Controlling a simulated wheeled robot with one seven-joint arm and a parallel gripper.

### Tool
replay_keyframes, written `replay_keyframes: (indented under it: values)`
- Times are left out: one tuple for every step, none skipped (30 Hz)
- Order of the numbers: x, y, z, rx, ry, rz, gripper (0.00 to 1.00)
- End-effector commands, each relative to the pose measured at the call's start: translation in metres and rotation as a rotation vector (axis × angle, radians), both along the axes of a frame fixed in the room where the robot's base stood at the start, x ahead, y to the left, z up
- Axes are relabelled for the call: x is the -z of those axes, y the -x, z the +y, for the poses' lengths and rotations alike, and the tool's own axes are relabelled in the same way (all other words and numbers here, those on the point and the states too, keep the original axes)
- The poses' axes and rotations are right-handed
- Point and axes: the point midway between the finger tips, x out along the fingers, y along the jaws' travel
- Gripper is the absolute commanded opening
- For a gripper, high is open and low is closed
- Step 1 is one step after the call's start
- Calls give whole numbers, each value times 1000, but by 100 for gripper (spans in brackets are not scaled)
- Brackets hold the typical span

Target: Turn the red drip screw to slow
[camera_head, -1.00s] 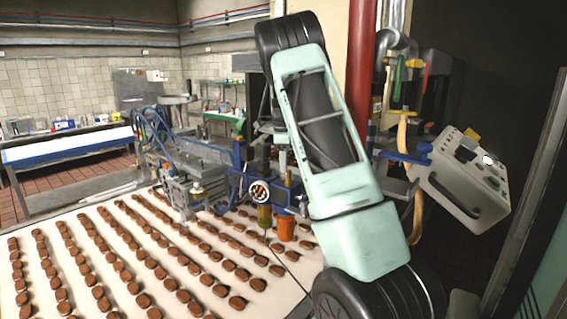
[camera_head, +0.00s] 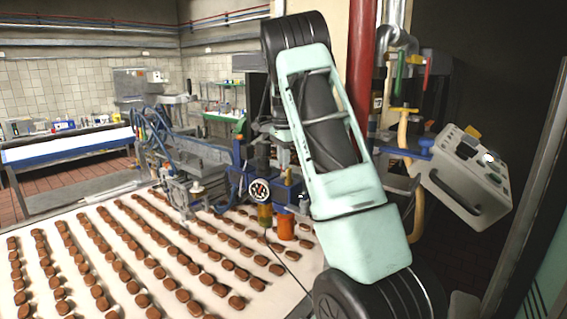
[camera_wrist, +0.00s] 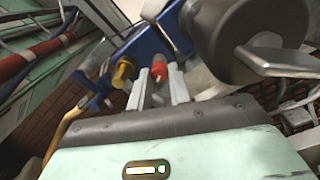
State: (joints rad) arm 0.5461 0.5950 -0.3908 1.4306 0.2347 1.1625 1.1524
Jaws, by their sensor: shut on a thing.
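In the wrist view, the red drip screw (camera_wrist: 160,72) shows as a small rounded red knob in front of a blue machine part (camera_wrist: 150,45). My gripper (camera_wrist: 158,82) has its two pale fingers on either side of the red knob, shut on it. The wrist view does not show any slow mark or how far the screw is turned. In the head view, my arm covers the screw and my gripper.
A brass-coloured knob (camera_wrist: 122,72) sits left of the fingers, and a large dark cylinder (camera_wrist: 225,35) is close on the right. Rows of brown biscuits lie on the white belt (camera_head: 215,308). A control box (camera_head: 465,180) stands at the right.

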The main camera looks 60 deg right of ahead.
Motion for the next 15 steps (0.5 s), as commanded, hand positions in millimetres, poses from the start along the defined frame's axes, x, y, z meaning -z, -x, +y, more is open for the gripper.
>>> replay_keyframes:
  values:
    - [0, 0, 0, -33, 1, -2, 0]
    - [0, 0, 0, -54, 1, -2, 0]
    - [0, 0, 0, -80, 1, -2, 0]
    - [0, 0, 0, -97, 2, -1, 0]
    - [0, 0, 0, -115, 2, -1, 0]
    - [-1, 0, 0, -135, 2, -1, 0]
    - [-1, 0, 0, -149, 2, -1, 0]
    - [-1, 0, -1, -162, 2, -1, 0]
    - [-1, 0, -1, -179, 2, -1, 0]
    - [-1, 0, -1, -188, 2, -1, 0]
    - [-1, 0, -1, -198, 2, -1, 0]
    - [-1, 0, -1, -209, 2, -1, 0]
    - [-1, 0, -1, -216, 2, -1, 0]
    - [-1, 0, -1, -222, 2, -1, 0]
    - [-1, 0, -1, -229, 2, -2, 0]
